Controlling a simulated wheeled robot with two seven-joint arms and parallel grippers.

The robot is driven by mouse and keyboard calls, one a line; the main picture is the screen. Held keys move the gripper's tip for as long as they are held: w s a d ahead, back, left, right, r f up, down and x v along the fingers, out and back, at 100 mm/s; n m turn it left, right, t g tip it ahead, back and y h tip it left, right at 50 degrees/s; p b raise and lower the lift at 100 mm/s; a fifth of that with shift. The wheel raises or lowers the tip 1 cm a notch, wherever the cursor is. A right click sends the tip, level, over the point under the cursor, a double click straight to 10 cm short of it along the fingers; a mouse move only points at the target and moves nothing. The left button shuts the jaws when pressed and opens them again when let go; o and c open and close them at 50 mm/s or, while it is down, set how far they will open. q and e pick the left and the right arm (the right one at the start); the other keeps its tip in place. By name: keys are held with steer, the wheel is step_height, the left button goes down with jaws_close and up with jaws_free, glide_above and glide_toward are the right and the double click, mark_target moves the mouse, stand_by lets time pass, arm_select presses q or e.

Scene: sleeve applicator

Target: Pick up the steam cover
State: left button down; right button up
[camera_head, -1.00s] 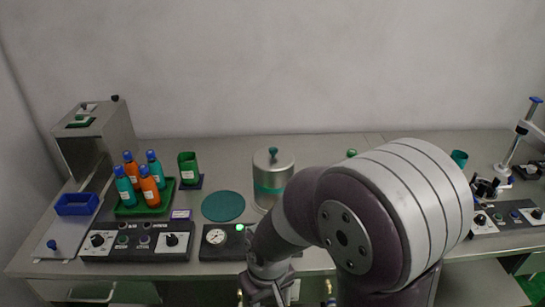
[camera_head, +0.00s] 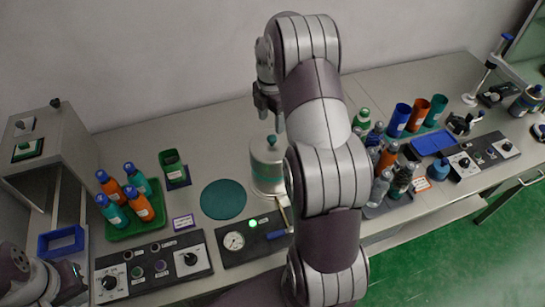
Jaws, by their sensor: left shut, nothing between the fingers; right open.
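The steam cover (camera_head: 267,177) is a silver cylinder with a teal band and a teal knob on top. It stands upright on the bench, right of the teal round pad (camera_head: 223,199). My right arm passes in front of its right edge and hides part of it. My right gripper (camera_head: 270,112) is open and empty, fingers pointing down, just above the knob and apart from it. Part of my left arm shows at the lower left corner; its gripper does not show clearly.
A gauge panel (camera_head: 250,238) lies in front of the cover. A green tray (camera_head: 128,229) of orange and teal bottles, a green cup (camera_head: 174,168) and a blue bin (camera_head: 61,242) stand left. Several bottles and cups stand right of my arm. The bench behind the cover is clear.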

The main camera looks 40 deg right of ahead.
mark_target(272, 137)
steer(key=shift+w+f+p, duration=0.15)
steer(key=shift+w+f, duration=0.15)
steer(key=shift+f, duration=0.3)
steer(key=shift+w+f+p, duration=0.15)
steer(key=shift+w+f, duration=0.1)
steer(key=shift+f, duration=0.35)
steer(key=f+p, duration=0.1)
steer(key=f, duration=0.2)
steer(key=s+f+p, duration=0.1)
steer(key=shift+d+f+p, duration=0.2)
steer(key=shift+f+p, duration=0.1)
steer(key=shift+f, duration=0.1)
steer(key=shift+w+f, duration=0.25)
steer(key=shift+f, duration=0.05)
arm_select(q)
steer(key=r, duration=0.3)
steer(key=shift+w+d+r, duration=0.1)
steer(key=shift+w+r, duration=0.15)
steer(key=shift+r, duration=0.15)
arm_select(e)
steer(key=shift+r, duration=0.1)
jaws_close()
